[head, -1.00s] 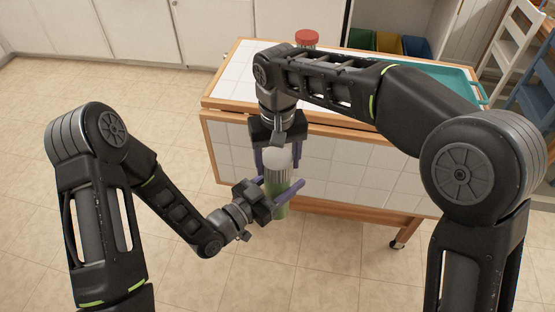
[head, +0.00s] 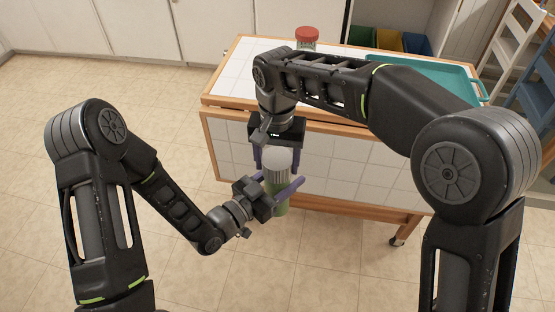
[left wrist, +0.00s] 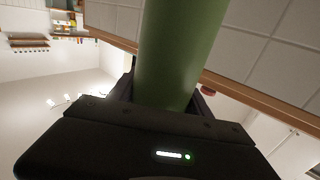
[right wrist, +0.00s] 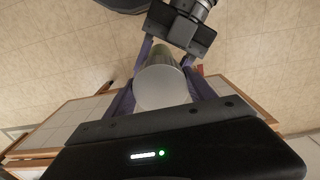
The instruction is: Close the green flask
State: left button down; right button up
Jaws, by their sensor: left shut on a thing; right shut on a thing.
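The green flask (head: 279,196) is held upright in the air in front of the tiled cart. My left gripper (head: 285,190) is shut on its green body, which fills the middle of the left wrist view (left wrist: 180,55). The flask has a ribbed silver neck and a pale rounded cap (head: 277,159) on top. My right gripper (head: 277,158) comes from above with its purple fingers on both sides of the cap, shut on it. The cap also shows between the fingers in the right wrist view (right wrist: 160,88). Whether the cap is fully seated cannot be told.
The white-tiled cart (head: 232,80) with wooden edges stands just behind the flask. On it are a red-lidded jar (head: 307,36) and a teal tray (head: 430,78). Yellow, green and blue bins (head: 388,41) stand behind. The floor at left is clear.

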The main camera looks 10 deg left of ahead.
jog(key=m, duration=0.5)
jog(key=shift+a+m, duration=0.15)
jog(key=shift+m, duration=0.15)
jog(key=m, duration=0.5)
jog(key=shift+w+m, duration=0.1)
jog(key=shift+m, duration=0.3)
jog(key=m, duration=0.5)
jog(key=shift+m, duration=0.4)
jog(key=m, duration=0.2)
jog(key=shift+w+m, duration=0.1)
jog(key=shift+m, duration=0.2)
jog(key=m, duration=0.8)
jog(key=shift+f+m, duration=0.25)
jog(key=shift+m, duration=0.15)
jog(key=shift+d+f+m, duration=0.25)
jog(key=shift+f+m, duration=0.1)
jog(key=shift+m, duration=0.45)
jog(key=shift+f+m+g, duration=0.1)
jog(key=shift+m+g, duration=0.2)
jog(key=shift+m, duration=0.1)
jog(key=o, duration=1.4)
jog(key=shift+s+d+f, duration=0.15)
jog(key=shift+s+d, duration=0.05)
jog(key=shift+s, duration=0.05)
jog(key=shift+a, duration=0.1)
